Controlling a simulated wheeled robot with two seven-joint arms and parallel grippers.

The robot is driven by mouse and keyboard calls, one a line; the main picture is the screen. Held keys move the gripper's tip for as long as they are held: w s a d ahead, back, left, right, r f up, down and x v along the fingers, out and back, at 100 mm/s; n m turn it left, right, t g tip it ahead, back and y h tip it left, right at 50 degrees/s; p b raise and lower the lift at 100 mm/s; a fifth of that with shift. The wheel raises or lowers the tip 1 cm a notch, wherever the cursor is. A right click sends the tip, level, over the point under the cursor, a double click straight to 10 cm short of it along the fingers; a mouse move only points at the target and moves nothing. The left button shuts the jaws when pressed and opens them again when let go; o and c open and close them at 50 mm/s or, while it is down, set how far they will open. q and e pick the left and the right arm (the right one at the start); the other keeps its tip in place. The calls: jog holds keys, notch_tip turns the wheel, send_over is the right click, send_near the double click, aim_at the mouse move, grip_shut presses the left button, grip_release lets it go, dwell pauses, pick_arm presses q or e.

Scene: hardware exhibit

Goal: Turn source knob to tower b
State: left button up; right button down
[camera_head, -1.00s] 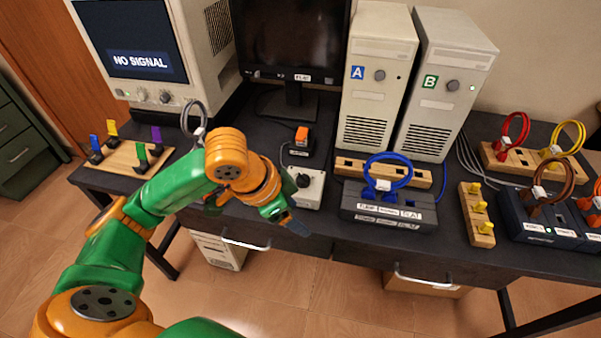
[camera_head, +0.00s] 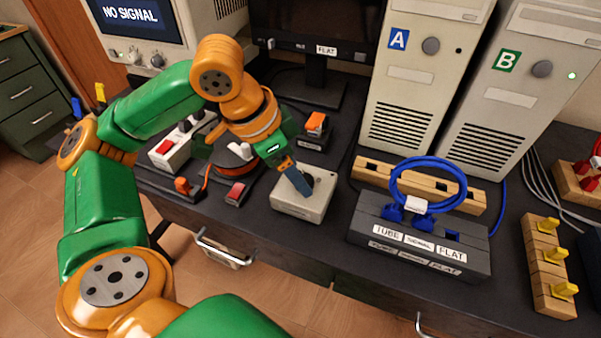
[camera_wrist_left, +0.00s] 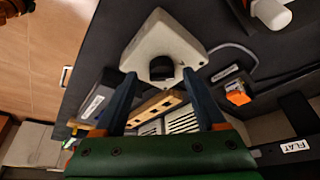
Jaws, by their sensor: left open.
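The source knob is a black knob (camera_wrist_left: 162,70) on a pale box (camera_head: 300,204) near the front of the desk. In the head view the knob is partly hidden behind my gripper. My left gripper (camera_head: 303,191) reaches down over the box with its fingertips at the knob. In the left wrist view the two dark fingers of my left gripper (camera_wrist_left: 157,77) are apart, one on each side of the knob; I cannot tell whether they touch it. Tower A (camera_head: 412,80) and tower B (camera_head: 520,85) stand at the back right. My right gripper is not in view.
A grey block with a blue cable (camera_head: 420,232) sits right of the box. A small device with an orange switch (camera_head: 316,123) stands behind it. A power strip (camera_head: 180,145) and a red-button device (camera_head: 236,191) lie left. A wooden block with yellow pegs (camera_head: 548,265) is far right.

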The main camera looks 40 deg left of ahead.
pick_arm(q)
jog(key=shift+w+x, duration=0.2)
jog(key=shift+x, duration=0.8)
jog(key=shift+s+r, duration=0.1)
